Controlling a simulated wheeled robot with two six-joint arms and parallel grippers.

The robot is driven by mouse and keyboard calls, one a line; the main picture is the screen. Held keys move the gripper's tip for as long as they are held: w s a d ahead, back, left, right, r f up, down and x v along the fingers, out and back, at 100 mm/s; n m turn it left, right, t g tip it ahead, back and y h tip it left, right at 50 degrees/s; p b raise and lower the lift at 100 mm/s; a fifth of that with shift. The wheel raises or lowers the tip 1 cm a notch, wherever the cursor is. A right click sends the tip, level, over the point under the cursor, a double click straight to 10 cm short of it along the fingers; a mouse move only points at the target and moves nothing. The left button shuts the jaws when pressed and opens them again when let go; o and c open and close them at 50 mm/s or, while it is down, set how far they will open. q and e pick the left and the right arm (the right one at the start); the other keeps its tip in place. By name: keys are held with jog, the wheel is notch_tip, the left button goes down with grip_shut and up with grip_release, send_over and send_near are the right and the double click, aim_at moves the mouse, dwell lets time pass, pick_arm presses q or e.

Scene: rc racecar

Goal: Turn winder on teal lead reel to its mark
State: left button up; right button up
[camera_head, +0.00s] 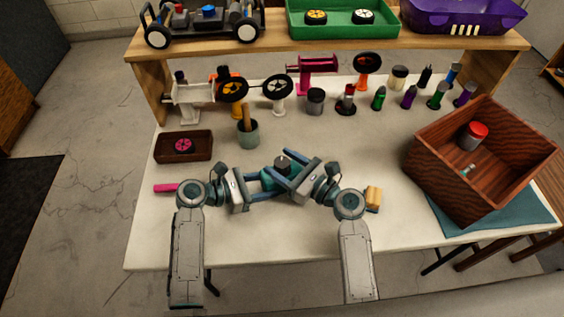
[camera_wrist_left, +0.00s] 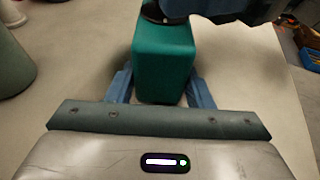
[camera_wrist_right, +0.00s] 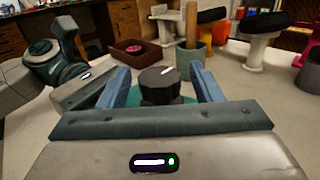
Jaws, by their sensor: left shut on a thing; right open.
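The teal lead reel (camera_head: 267,181) is a block with rounded edges on the table's front middle. It also shows in the left wrist view (camera_wrist_left: 163,62). My left gripper (camera_head: 268,187) is shut on its body, one finger on each side. The dark faceted winder (camera_head: 282,162) sits on top. In the right wrist view the winder (camera_wrist_right: 160,88) has a pale line on its top, tilted slightly right of straight away. My right gripper (camera_wrist_right: 160,92) is open, with a finger on either side of the winder and gaps visible. The reel's mark cannot be made out.
A pink bar (camera_head: 165,188) lies left of my left gripper. A yellow block (camera_head: 374,197) is right of my right wrist. A grey-green cup (camera_head: 248,134) and brown tray (camera_head: 183,147) stand behind. A large wooden box (camera_head: 470,190) fills the right.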

jog(key=v, duration=1.1)
jog(key=shift+s+d, duration=0.2)
jog(key=shift+s, duration=0.05)
jog(key=n+g+y, duration=0.3)
jog(key=n+g, duration=0.2)
jog(key=n, duration=2.7)
send_near(289, 161)
jog(key=w+a, duration=0.3)
jog(key=a, duration=0.1)
jog(key=n, duration=0.3)
jog(key=n+g, duration=0.1)
jog(key=shift+a+f, duration=0.25)
jog(key=n, duration=0.2)
jog(key=a+n+g+y, duration=0.1)
jog(key=n, duration=0.1)
jog(key=n+g, duration=0.1)
jog(key=shift+s+a+n, duration=0.15)
jog(key=shift+a+n, duration=0.1)
jog(key=shift+n, duration=0.15)
jog(key=x, duration=0.6)
jog(key=shift+a, duration=0.3)
